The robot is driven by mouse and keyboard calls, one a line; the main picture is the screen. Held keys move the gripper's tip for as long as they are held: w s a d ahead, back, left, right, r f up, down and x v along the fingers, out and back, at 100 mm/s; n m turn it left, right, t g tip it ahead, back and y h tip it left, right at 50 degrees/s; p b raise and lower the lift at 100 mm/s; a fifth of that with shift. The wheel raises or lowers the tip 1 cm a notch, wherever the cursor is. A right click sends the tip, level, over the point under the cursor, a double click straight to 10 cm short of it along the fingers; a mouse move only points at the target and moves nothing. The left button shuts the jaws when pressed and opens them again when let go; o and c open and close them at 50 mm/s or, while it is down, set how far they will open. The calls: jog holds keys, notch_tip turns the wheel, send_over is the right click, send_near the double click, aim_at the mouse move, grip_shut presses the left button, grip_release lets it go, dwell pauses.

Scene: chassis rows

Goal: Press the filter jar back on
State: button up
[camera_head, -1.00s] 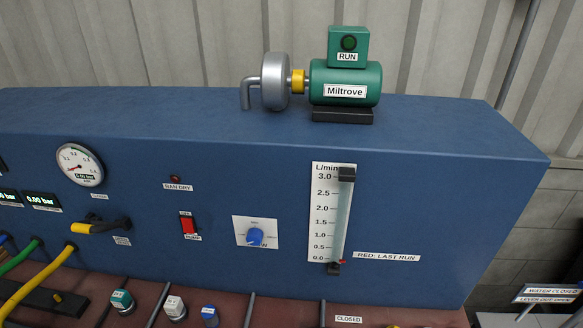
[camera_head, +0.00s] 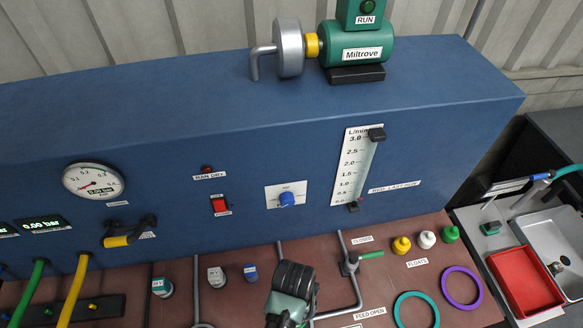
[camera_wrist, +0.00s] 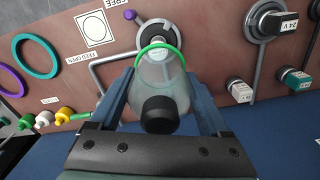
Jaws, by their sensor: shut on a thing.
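In the wrist view, my gripper (camera_wrist: 160,103) has its two blue fingers on either side of a clear filter jar (camera_wrist: 150,85). The jar has a green ring (camera_wrist: 160,48) around its far rim and a black cap-like end (camera_wrist: 160,113) towards the camera. A round grey and black fitting (camera_wrist: 153,32) on the panel lies just beyond the ring. Whether the jar touches this fitting cannot be told. In the head view, the dark end of my arm is at the bottom centre and hides the jar.
A pipe with a green lever valve (camera_head: 370,254) runs beside my arm. Teal (camera_head: 416,309) and purple (camera_head: 461,286) rings lie to the right, below several coloured floats (camera_head: 427,239). Knobs (camera_head: 216,277) stand to the left. A sink (camera_head: 557,250) with a red tray (camera_head: 525,281) is far right.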

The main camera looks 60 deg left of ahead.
jog(key=f+b, duration=0.4)
jog(key=b, duration=0.1)
jog(key=shift+w+d+f, duration=0.15)
jog(key=shift+d+f, duration=0.05)
jog(key=shift+f, duration=0.05)
jog(key=shift+p, duration=0.65)
dwell(0.6)
jog(key=shift+f, duration=0.15)
jog(key=shift+f+b, duration=3.4)
jog(key=shift+f, duration=1.35)
jog(key=o, duration=1.3)
jog(key=shift+r, duration=0.1)
notch_tip(320, 180, up, 13)
jog(key=shift+f+b, duration=0.1)
jog(key=shift+b, duration=0.2)
